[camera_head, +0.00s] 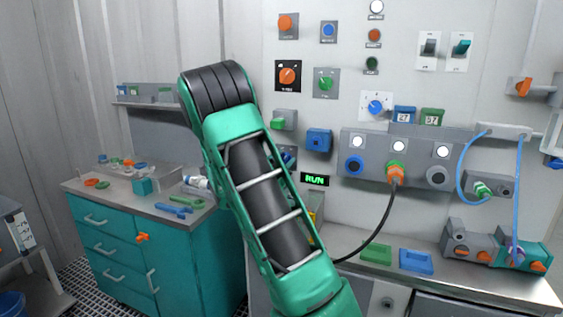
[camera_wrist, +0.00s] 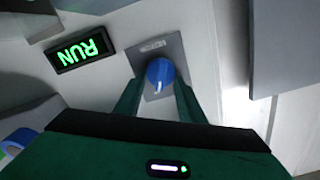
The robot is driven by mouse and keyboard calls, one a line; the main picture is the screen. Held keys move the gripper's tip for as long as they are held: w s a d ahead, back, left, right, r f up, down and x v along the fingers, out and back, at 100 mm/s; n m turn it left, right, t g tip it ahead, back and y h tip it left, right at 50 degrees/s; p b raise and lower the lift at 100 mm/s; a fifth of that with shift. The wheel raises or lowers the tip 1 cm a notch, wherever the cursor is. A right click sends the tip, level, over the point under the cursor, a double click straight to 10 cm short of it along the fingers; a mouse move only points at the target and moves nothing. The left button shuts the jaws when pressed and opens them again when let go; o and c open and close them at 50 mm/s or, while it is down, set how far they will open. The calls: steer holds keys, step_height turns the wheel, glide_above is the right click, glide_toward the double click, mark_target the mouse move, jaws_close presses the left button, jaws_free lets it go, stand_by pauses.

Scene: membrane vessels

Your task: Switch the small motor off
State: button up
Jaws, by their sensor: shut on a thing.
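A blue rotary knob (camera_wrist: 159,72) with a white pointer mark sits on a grey plate (camera_wrist: 174,48) with a small unreadable label above it. The mark points down in the wrist view. My gripper (camera_wrist: 160,88) has one green finger on each side of the knob and is shut on it. A display (camera_wrist: 79,51) beside the plate shows RUN in lit green letters; the same display (camera_head: 315,180) is in the head view, to the right of my arm. My gripper and this knob are hidden behind my arm in the head view.
The panel wall holds several other knobs and switches, among them an orange knob (camera_head: 289,76) and a blue knob (camera_head: 375,106). A black cable (camera_head: 377,232) hangs from an orange plug (camera_head: 395,172). Green (camera_head: 376,255) and blue trays (camera_head: 416,262) lie on the bench below.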

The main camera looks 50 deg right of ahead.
steer(key=n, duration=0.4)
steer(key=w+n, duration=0.1)
steer(key=shift+a+r+n, duration=0.15)
steer(key=shift+a+n, duration=0.1)
steer(key=shift+n, duration=0.15)
steer(key=n, duration=0.5)
steer(key=shift+w+a, duration=0.15)
steer(key=shift+w, duration=0.15)
steer(key=shift+n, duration=0.3)
steer(key=o, duration=1)
steer(key=shift+o, duration=0.2)
steer(key=shift+s, duration=0.1)
